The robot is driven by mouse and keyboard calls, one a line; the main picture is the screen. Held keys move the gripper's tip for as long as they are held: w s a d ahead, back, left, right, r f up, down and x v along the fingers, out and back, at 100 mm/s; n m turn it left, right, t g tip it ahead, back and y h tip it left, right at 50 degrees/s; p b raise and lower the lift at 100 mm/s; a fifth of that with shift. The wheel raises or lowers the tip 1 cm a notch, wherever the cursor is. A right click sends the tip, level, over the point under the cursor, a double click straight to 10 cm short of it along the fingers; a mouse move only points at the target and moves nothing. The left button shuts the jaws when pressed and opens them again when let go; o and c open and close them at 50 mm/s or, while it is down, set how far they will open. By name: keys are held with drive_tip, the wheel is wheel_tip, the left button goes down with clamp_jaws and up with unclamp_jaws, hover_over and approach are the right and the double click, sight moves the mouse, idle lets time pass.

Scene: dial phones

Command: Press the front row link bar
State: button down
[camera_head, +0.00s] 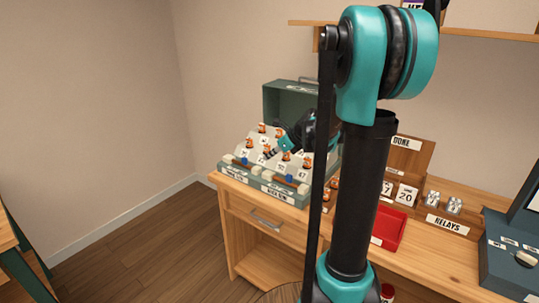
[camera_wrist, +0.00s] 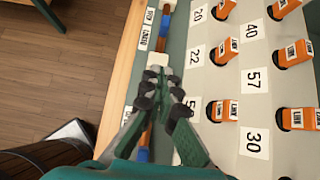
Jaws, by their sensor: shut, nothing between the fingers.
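The switchboard (camera_head: 282,165) is a green case with a pale sloping panel of orange plugs and number cards. Along its front ledge lie brown bars with blue parts and pale blocks; one bar (camera_wrist: 166,24) shows at the upper left in the wrist view, beside a pale block (camera_wrist: 157,60). The labels are too small to tell which bar is the front row link bar. My gripper (camera_wrist: 166,84) is shut and empty, its fingertips over the ledge near the pale block. I cannot tell whether they touch. In the head view my gripper (camera_head: 268,153) is partly hidden among the plugs.
Orange plugs (camera_wrist: 222,110) stand close to the right of my fingers. A red tray (camera_head: 388,228), number cards (camera_head: 405,194) and a RELAYS holder (camera_head: 447,224) stand on the table to the right. Floor (camera_head: 140,245) is clear at the left.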

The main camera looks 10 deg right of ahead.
sight(247, 163)
drive_tip(key=x, duration=0.6)
drive_tip(key=shift+w+a+f, duration=0.1)
drive_tip(key=shift+f, duration=0.05)
drive_tip(key=shift+w+a+f, duration=0.1)
drive_tip(key=shift+w+a, duration=0.7)
drive_tip(key=shift+a, duration=0.1)
drive_tip(key=shift+w+a, duration=0.55)
drive_tip(key=shift+w, duration=0.1)
drive_tip(key=w+a, duration=0.3)
drive_tip(key=shift+w+a, duration=0.15)
